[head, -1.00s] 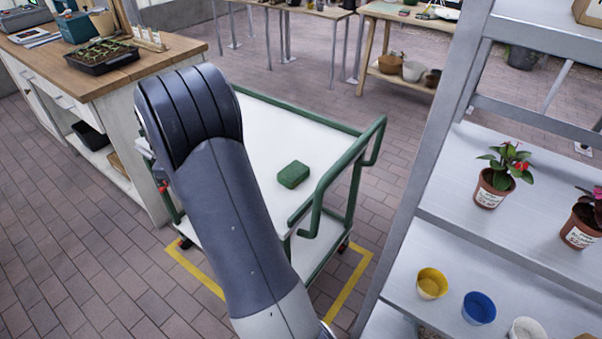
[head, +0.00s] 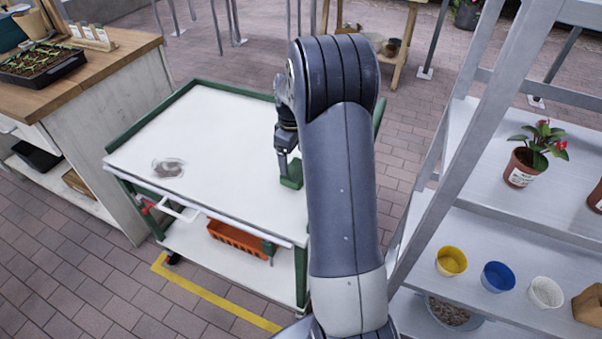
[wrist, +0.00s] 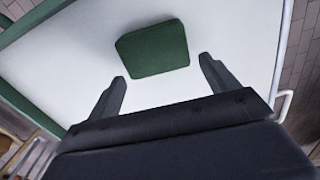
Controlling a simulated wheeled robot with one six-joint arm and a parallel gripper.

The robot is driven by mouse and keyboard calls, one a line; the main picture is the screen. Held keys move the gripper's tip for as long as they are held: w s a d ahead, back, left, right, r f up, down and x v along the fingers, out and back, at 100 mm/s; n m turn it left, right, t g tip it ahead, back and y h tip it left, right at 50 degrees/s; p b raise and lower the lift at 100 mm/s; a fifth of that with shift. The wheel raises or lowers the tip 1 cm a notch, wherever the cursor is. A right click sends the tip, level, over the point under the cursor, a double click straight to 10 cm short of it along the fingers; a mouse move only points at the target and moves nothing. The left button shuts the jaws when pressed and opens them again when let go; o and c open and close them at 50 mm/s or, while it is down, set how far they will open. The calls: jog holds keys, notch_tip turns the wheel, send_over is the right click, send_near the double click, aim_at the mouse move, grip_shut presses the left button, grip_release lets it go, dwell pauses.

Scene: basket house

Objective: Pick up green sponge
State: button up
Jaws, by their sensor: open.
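The green sponge (wrist: 153,49) lies flat on the white top of a green-framed cart (head: 218,125). In the head view the sponge (head: 292,176) is partly hidden behind my gripper and arm, near the cart's right side. My gripper (head: 284,172) points down beside it. In the wrist view my gripper (wrist: 162,66) is open, with one finger to the left and one to the right of the sponge's near edge. The sponge lies mostly beyond the fingertips. I cannot tell the exact height of the fingertips above the cart top.
An orange crate (head: 236,239) sits on the cart's lower shelf. A metal shelf (head: 490,180) with potted plants and cups stands at the right. A wooden bench (head: 100,75) with a seedling tray stands at the left.

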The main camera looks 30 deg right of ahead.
aim_at(295, 169)
jog(key=shift+o, duration=0.7)
jog(key=shift+d+f, duration=0.2)
jog(key=shift+f, duration=0.15)
jog(key=shift+o, duration=0.8)
jog(key=shift+f, duration=0.35)
jog(key=shift+o, duration=0.3)
notch_tip(295, 169, down, 4)
jog(key=shift+w+d+f, duration=0.1)
jog(key=shift+w+f, duration=0.05)
jog(key=shift+f, duration=0.05)
jog(key=c, duration=0.8)
